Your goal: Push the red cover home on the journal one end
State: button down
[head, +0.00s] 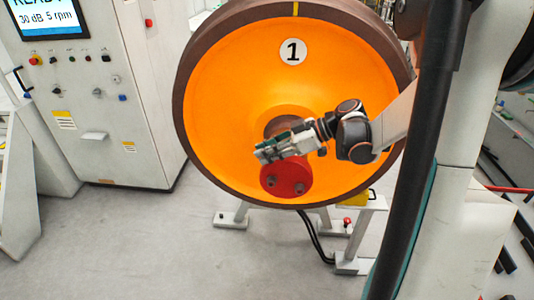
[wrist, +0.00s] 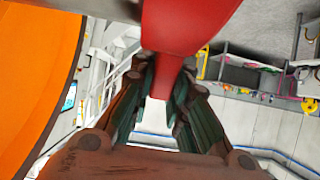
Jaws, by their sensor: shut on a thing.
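The red cover (head: 285,179) is a round red disc with dark holes in its face. I cannot tell how far the cover is on the journal. My gripper (head: 262,153) is at the cover's upper edge in the head view. In the wrist view my gripper (wrist: 162,92) is shut on a narrow red part of the cover (wrist: 185,25), with a finger on each side.
A white control cabinet (head: 105,95) with a screen and knobs stands at the left. Grey stand legs (head: 235,217) are under the wheel, with a black cable (head: 312,235) on the floor. A yellow block (head: 353,198) sits at the lower right. The floor in front is clear.

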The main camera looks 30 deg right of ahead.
jog(key=shift+w+d, duration=0.4)
jog(key=shift+w, duration=0.15)
jog(key=c, duration=1.5)
grip_release()
jog(key=shift+o, duration=0.2)
jog(key=v, duration=1.2)
jog(key=shift+r, duration=0.1)
jog(key=shift+w, duration=0.1)
